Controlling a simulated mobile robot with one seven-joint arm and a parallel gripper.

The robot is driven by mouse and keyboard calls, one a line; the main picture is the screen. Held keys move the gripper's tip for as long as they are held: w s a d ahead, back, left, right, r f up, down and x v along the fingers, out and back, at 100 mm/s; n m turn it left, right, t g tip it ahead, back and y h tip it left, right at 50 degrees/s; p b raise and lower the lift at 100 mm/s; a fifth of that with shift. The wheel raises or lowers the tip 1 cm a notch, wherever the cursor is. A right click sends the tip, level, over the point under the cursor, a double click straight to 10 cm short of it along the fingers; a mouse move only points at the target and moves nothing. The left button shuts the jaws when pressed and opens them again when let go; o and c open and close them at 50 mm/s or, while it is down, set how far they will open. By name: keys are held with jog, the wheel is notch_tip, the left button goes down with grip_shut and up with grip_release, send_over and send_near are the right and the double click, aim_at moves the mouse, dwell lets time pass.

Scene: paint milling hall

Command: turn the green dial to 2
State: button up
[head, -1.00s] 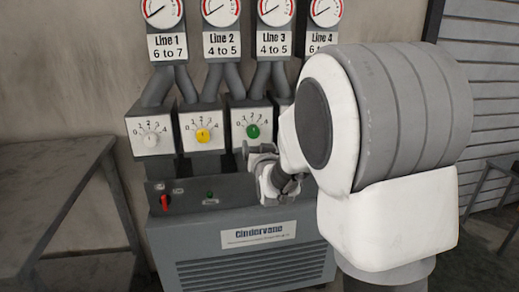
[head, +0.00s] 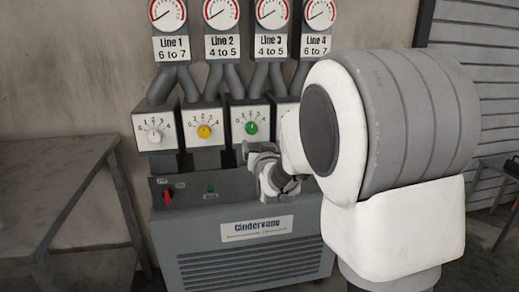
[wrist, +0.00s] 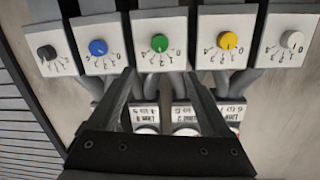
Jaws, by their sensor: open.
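The green dial (head: 251,128) is on a white square plate numbered 0 to 4, under the Line 3 gauge and its label. It also shows in the wrist view (wrist: 159,43), where the panel appears upside down. I cannot read its pointer surely. My gripper (head: 262,160) is just below and right of the green dial in the head view. In the wrist view its two fingers (wrist: 160,82) are apart and empty, with the green dial beyond the gap between them. The gripper is not touching the dial.
A white dial (head: 154,135) and a yellow dial (head: 204,132) sit to the left. Blue (wrist: 98,47) and black (wrist: 47,52) dials show in the wrist view. A red switch (head: 168,197) is on the cabinet (head: 250,266) below. A grey table (head: 50,180) stands left.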

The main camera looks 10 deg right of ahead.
jog(key=shift+s, duration=0.35)
dwell(0.3)
jog(key=s+f+n+g, duration=0.25)
jog(key=s+g, duration=0.85)
jog(key=s, duration=2.6)
notch_tip(320, 180, up, 24)
jog(key=s+p, duration=0.1)
jog(key=p, duration=2.4)
jog(key=shift+a+y, duration=0.2)
jog(key=shift+y, duration=0.2)
